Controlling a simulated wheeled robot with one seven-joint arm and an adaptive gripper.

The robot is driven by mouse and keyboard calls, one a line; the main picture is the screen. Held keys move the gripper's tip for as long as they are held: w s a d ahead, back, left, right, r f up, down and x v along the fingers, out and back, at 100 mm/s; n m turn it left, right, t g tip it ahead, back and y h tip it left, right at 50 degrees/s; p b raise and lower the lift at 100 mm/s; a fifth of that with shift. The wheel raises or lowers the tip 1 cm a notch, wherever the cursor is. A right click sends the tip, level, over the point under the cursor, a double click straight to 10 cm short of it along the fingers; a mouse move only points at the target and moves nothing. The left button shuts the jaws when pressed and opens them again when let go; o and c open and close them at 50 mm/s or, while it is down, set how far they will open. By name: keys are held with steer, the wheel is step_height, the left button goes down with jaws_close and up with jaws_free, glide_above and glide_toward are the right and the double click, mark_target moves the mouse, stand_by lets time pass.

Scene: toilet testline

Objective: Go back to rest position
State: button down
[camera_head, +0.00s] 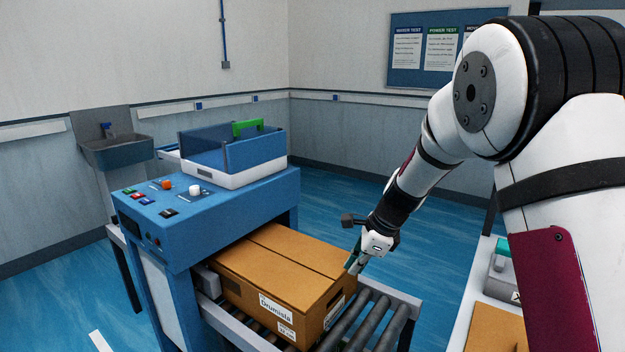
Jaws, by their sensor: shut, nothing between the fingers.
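My gripper (356,265) is shut and points down at the right side of a cardboard box (272,262). The fingertips are close to the box's right edge; I cannot tell whether they touch it. The box is closed, carries white labels on its front, and lies on a roller conveyor (385,318). My white and black arm reaches in from the right of the picture.
A blue test machine (200,235) with buttons stands left of the box, with a blue and white bin (235,158) with a green handle on top. A grey sink (118,150) is at the back left. Another cardboard box (494,330) is at the lower right.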

steer(key=s+d+r+n+p, duration=0.25)
steer(key=s+r+n, duration=0.75)
steer(key=s+r, duration=0.8)
steer(key=s+d+r+n+h+p, duration=0.1)
steer(key=s+n, duration=0.4)
steer(key=s, duration=0.6)
steer(key=s+d+r+n+t+h+p, duration=0.1)
steer(key=s+d+n, duration=0.3)
steer(key=s, duration=0.7)
steer(key=shift+d+r+n+h, duration=0.15)
steer(key=shift+d+n+h, duration=0.25)
steer(key=shift+d+h, duration=0.4)
